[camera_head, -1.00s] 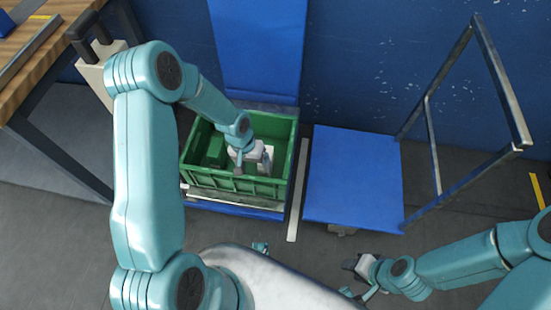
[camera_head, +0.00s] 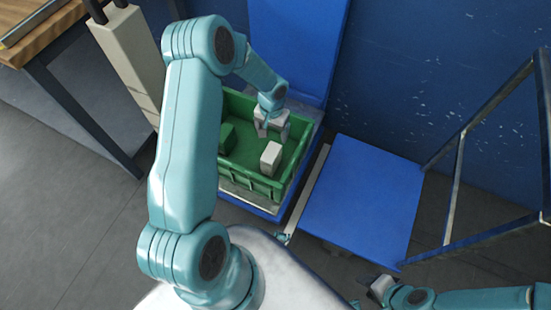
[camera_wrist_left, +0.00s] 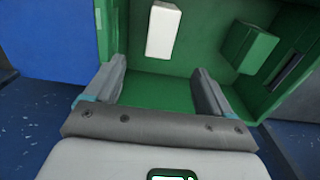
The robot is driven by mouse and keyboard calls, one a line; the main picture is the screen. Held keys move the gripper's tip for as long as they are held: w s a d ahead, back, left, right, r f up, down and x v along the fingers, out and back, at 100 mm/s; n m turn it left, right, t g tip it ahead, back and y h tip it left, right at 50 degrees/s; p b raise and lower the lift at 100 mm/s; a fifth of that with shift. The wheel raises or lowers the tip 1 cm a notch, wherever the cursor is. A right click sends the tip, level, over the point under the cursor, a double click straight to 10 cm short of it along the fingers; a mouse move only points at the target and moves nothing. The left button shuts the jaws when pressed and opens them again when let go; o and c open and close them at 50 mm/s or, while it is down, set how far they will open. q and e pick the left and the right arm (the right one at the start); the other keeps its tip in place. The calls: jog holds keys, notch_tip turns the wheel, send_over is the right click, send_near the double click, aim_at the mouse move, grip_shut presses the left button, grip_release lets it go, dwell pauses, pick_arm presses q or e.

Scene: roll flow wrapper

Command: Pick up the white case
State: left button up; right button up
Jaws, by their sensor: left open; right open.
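The white case (camera_head: 271,158) stands inside the green crate, towards its near right part in the head view. It also shows in the left wrist view (camera_wrist_left: 163,30), beyond my fingertips and apart from them. My left gripper (camera_head: 262,130) is over the far part of the crate, behind the case. In the left wrist view its two fingers (camera_wrist_left: 158,78) are spread with nothing between them but green crate surface. My right gripper (camera_head: 376,290) is open, low at the bottom right of the head view, far from the crate.
The green crate (camera_head: 248,183) has raised walls around the case. A green box (camera_head: 226,138) sits in its left part, also seen in the wrist view (camera_wrist_left: 247,47). A blue platform cart (camera_head: 362,195) with a metal handle frame stands to the right, its deck bare.

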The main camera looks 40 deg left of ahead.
pick_arm(q)
jog(key=b, duration=0.1)
send_over(271, 152)
notch_tip(271, 152, down, 8)
jog(key=shift+w+r, duration=0.1)
notch_tip(271, 152, down, 6)
jog(key=shift+f+b, duration=0.1)
jog(key=shift+b, duration=0.45)
jog(key=c, duration=1.2)
